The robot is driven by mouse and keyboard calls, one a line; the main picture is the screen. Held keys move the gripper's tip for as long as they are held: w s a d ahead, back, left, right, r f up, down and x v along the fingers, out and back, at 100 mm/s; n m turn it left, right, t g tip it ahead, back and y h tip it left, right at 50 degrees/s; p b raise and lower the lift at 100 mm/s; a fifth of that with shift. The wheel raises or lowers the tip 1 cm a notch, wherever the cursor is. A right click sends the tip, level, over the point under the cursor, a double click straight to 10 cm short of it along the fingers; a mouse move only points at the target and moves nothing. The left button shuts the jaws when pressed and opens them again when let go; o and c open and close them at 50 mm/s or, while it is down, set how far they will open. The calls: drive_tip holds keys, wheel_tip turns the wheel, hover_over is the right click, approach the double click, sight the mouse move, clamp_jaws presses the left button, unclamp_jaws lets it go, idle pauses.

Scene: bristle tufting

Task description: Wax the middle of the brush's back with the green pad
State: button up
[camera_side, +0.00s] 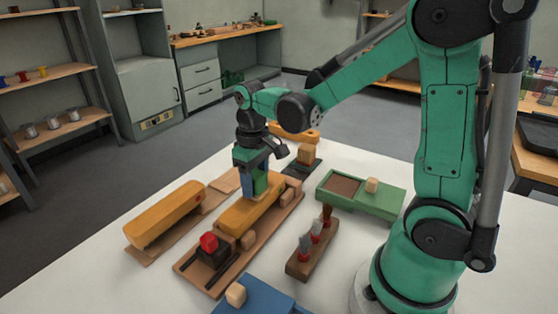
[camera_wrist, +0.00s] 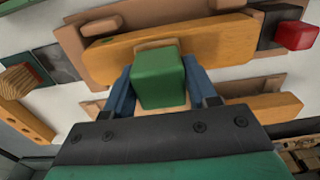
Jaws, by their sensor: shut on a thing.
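My gripper (camera_side: 252,182) is shut on the green pad (camera_wrist: 158,78), which sits between its blue fingers (camera_wrist: 160,92) in the wrist view. The pad and fingers hide part of the block.
A red-knobbed clamp (camera_side: 208,243) stands at the fixture's near end. A second orange block (camera_side: 163,214) lies left. Right are a green tray (camera_side: 340,203) with a brown patch and a tool holder (camera_side: 300,267). A blue box (camera_side: 258,297) stands in front.

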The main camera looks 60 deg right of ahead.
sight(237, 212)
drive_tip(key=shift+d, duration=2)
drive_tip(key=shift+a, duration=4.95)
wheel_tip(237, 212, up, 8)
